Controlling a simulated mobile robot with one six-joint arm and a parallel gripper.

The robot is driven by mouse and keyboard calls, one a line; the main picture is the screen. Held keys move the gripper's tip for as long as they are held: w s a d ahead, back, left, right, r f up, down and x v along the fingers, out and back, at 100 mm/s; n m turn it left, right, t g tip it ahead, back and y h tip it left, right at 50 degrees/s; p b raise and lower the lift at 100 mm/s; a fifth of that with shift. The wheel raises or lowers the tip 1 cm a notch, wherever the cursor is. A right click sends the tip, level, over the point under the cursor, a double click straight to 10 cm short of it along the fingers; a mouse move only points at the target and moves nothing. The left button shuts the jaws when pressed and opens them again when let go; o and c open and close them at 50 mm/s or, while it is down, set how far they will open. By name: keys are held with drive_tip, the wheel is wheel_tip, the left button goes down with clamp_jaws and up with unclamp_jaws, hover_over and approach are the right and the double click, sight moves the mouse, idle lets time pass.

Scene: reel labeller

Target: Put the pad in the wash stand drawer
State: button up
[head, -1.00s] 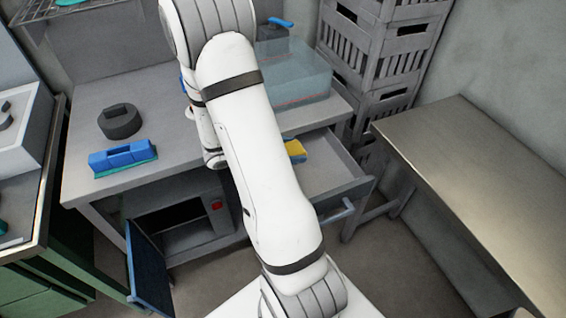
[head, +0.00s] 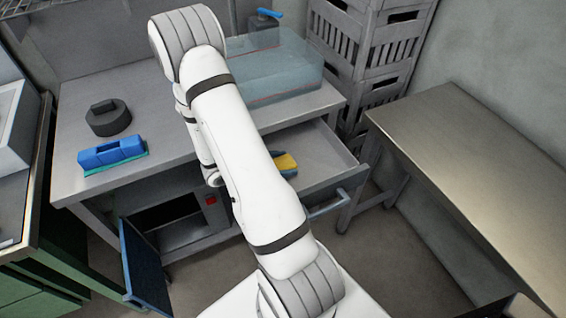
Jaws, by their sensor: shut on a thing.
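A yellow piece (head: 286,162) with a dark bluish edge shows just right of my forearm, over or in the open drawer (head: 325,153) of the wash stand (head: 68,178). It may be the pad; its left part is hidden by my arm, and I cannot tell whether it touches the drawer floor. My gripper is hidden behind my arm, so its hold on the yellow piece does not show. A blue block on a green base (head: 112,153) lies on the stand's top at left.
A dark round weight (head: 108,118) and a clear basin (head: 285,75) stand on the top. A cabinet door (head: 145,268) hangs open below. Grey crates (head: 365,45) are stacked behind. A bare bench (head: 470,150) is at right. The drawer's right part is clear.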

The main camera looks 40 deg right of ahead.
drive_tip(key=shift+f, duration=0.15)
drive_tip(key=o, duration=1)
drive_tip(key=shift+o, duration=0.2)
drive_tip(key=shift+w+a+r, duration=0.1)
drive_tip(key=shift+a+r, duration=0.1)
drive_tip(key=shift+r, duration=0.1)
drive_tip(key=v, duration=1.1)
drive_tip(key=shift+a+r, duration=0.15)
drive_tip(key=shift+a, duration=0.1)
